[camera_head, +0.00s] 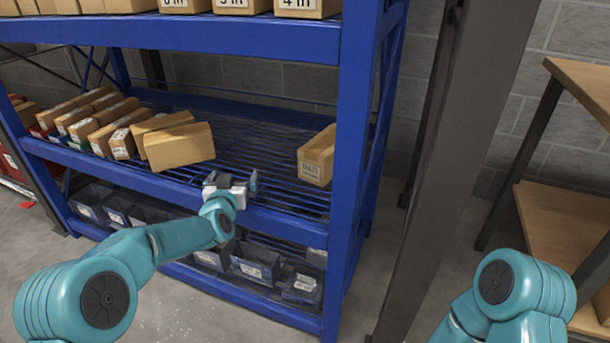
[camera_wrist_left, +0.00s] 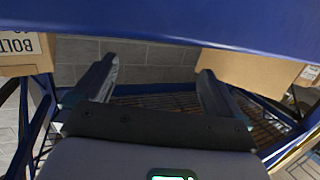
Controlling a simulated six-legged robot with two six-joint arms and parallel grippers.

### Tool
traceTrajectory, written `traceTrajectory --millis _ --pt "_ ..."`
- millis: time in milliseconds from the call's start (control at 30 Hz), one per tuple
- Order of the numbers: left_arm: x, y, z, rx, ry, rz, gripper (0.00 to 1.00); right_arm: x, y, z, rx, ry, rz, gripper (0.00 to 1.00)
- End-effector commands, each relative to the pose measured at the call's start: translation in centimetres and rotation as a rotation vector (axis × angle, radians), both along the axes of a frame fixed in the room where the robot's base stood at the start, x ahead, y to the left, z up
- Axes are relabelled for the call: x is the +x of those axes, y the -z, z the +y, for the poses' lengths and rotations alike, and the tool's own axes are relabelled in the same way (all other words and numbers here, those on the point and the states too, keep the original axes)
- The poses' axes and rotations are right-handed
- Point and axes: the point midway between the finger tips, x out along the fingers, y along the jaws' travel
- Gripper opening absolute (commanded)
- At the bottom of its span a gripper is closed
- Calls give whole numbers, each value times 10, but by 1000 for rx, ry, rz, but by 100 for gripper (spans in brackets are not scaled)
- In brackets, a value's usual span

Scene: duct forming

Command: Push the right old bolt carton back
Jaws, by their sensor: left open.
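The right carton (camera_head: 316,157) is brown with a white label on its front and stands alone near the right end of the middle shelf (camera_head: 245,140). The tilted carton (camera_head: 180,147) stands left of my left gripper, at the shelf's front. My left gripper (camera_head: 233,181) is open and empty at the shelf's front edge, between these two cartons and apart from both. In the left wrist view, my open fingers (camera_wrist_left: 155,85) have nothing between them. A carton marked BOLT (camera_wrist_left: 22,58) shows there at upper left, another (camera_wrist_left: 255,70) at upper right. My right gripper is out of view.
A blue upright (camera_head: 352,160) stands just right of the right carton. A row of cartons (camera_head: 95,122) fills the shelf's left end. Dark bins (camera_head: 255,266) sit below and boxes (camera_head: 300,8) above. The shelf between the tilted and right cartons is clear, as is the wire deck behind the right one.

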Motion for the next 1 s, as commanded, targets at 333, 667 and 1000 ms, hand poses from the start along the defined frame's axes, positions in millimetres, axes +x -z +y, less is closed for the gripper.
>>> traceTrajectory --millis 333,667,1000 --pt "-5 0 -10 1 0 1 100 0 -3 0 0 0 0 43" --pt "0 -1 -12 1 0 0 100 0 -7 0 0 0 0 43" --pt "17 -1 -20 1 0 1 100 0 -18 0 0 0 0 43"
